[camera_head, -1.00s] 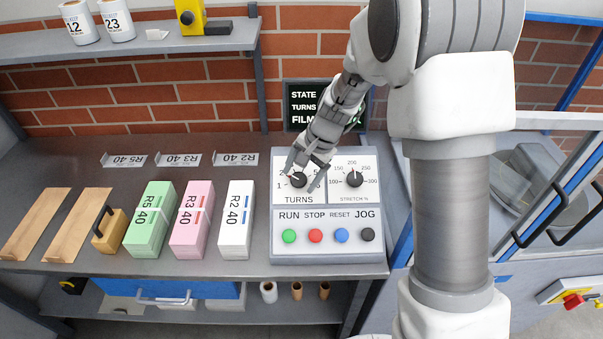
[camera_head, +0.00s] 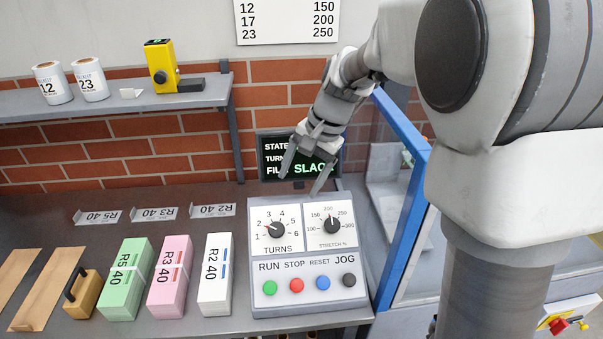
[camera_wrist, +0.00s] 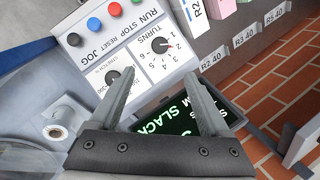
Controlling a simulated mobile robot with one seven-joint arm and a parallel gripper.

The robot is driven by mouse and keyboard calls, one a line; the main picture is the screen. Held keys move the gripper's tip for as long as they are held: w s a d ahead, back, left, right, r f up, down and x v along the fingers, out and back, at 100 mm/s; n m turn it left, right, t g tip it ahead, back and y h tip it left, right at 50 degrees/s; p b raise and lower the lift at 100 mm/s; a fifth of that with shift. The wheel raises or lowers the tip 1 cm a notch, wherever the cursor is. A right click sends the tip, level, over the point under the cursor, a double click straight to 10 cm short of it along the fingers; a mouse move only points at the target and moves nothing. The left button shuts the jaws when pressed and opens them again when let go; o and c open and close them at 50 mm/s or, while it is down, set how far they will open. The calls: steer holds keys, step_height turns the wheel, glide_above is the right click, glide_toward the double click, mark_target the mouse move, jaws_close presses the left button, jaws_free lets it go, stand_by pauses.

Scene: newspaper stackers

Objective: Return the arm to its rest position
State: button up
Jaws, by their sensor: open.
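My gripper (camera_head: 306,178) is open and empty, its two fingers apart. In the head view it hangs just above the top edge of the control panel (camera_head: 343,281), in front of the dark display (camera_head: 270,170), which it partly covers. In the wrist view my gripper (camera_wrist: 165,105) shows spread fingers with nothing between them; the panel (camera_wrist: 92,60) lies beyond, with the TURNS knob (camera_wrist: 159,46) and the display (camera_wrist: 165,130). The display reads "SLACK" in green, partly hidden.
Green (camera_head: 125,277), pink (camera_head: 172,276) and white (camera_head: 215,275) paper stacks stand left of the panel. A blue-framed glass guard (camera_head: 408,190) is close on the right. A shelf (camera_head: 120,110) with rolls and a yellow device is at upper left.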

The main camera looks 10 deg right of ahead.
steer(key=shift+d+r, duration=0.1)
steer(key=shift+r, duration=0.2)
steer(key=s+d+r+n+t+h, duration=0.1)
steer(key=s+d+r+n+t, duration=0.1)
steer(key=s, duration=0.9)
steer(key=s+d+r+n+t+h, duration=0.2)
steer(key=s+d+n, duration=0.3)
steer(key=s, duration=0.7)
steer(key=shift+d+r, duration=0.45)
steer(key=shift+r, duration=0.2)
